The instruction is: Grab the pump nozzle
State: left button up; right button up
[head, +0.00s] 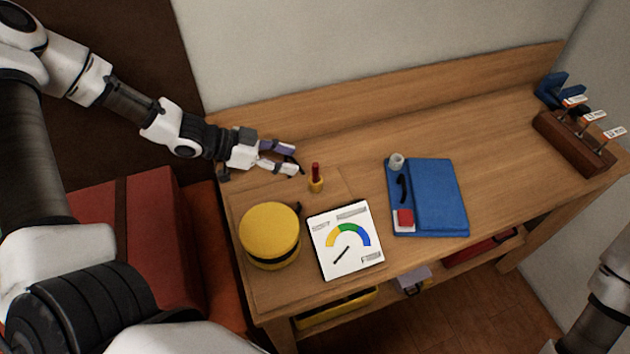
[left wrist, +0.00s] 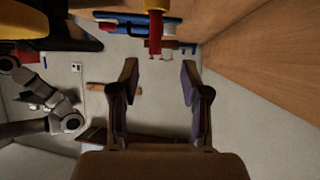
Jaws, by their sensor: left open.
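A small upright piece with a red stem and a yellow base, which looks like the pump nozzle (head: 315,172), stands on the wooden bench behind the gauge card. My left gripper (head: 296,161) is open and empty just left of it, with its fingers pointing toward it. In the left wrist view the red stem (left wrist: 155,34) hangs from the top edge, beyond the gap between my open fingertips (left wrist: 159,70) and apart from them. Its yellow base is partly cut off there. My right gripper is out of view.
A yellow round tin (head: 270,233) and a white gauge card (head: 345,243) lie in front of the nozzle. A blue folder (head: 440,195) with small items is to the right. A brown rack (head: 575,142) stands at the far right. The bench between folder and rack is clear.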

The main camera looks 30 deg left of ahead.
aim_at(313, 165)
pick_arm(q)
jog(key=b+x, duration=0.1)
jog(key=x, duration=0.5)
jog(key=shift+s+d+r+b, duration=0.1)
jog(key=shift+d+b, duration=0.3)
jog(key=shift+d, duration=0.05)
jog(key=shift+w+d, duration=0.35)
jog(key=shift+d, duration=0.05)
jog(key=shift+s, duration=0.1)
jog(key=shift+c, duration=0.7)
grip_shut()
